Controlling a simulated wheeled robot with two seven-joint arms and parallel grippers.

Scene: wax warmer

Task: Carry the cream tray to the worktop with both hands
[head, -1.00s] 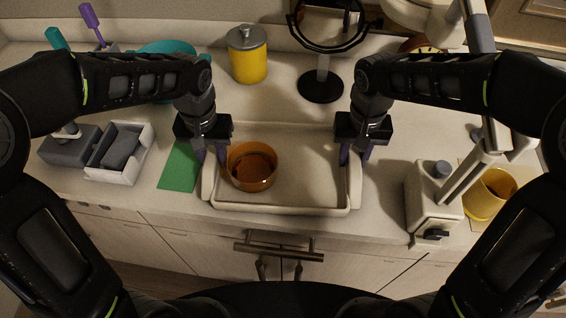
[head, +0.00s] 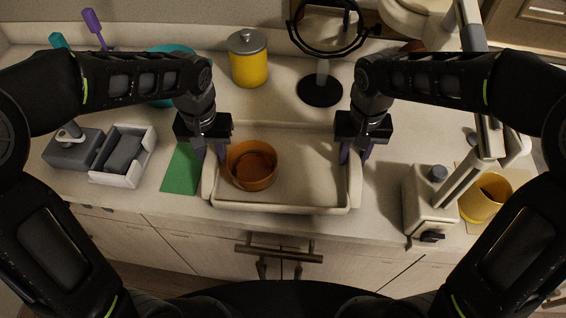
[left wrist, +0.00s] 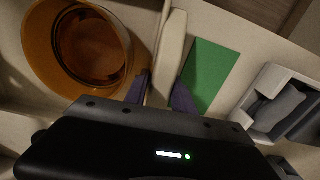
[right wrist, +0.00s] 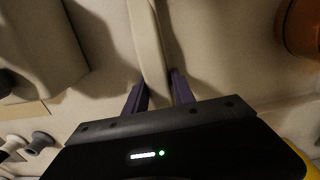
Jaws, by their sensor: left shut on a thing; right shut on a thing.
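The cream tray (head: 315,180) is a shallow rectangular tray over the counter's front part in the head view. An amber bowl (head: 252,166) sits in its left part and also shows in the left wrist view (left wrist: 90,48). My left gripper (head: 210,154) is shut on the tray's left end wall, with the wall between its purple fingers in the left wrist view (left wrist: 162,92). My right gripper (head: 354,154) is shut on the right end wall, also seen between the fingers in the right wrist view (right wrist: 158,90). The tray looks about level; its underside is hidden.
A green card (head: 182,170) and a white holder (head: 123,154) lie left of the tray. A cream device (head: 428,202) and a yellow mug (head: 486,197) stand to the right. Behind are a yellow canister (head: 248,62) and a round mirror stand (head: 320,90). A cabinet handle (head: 275,250) is below.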

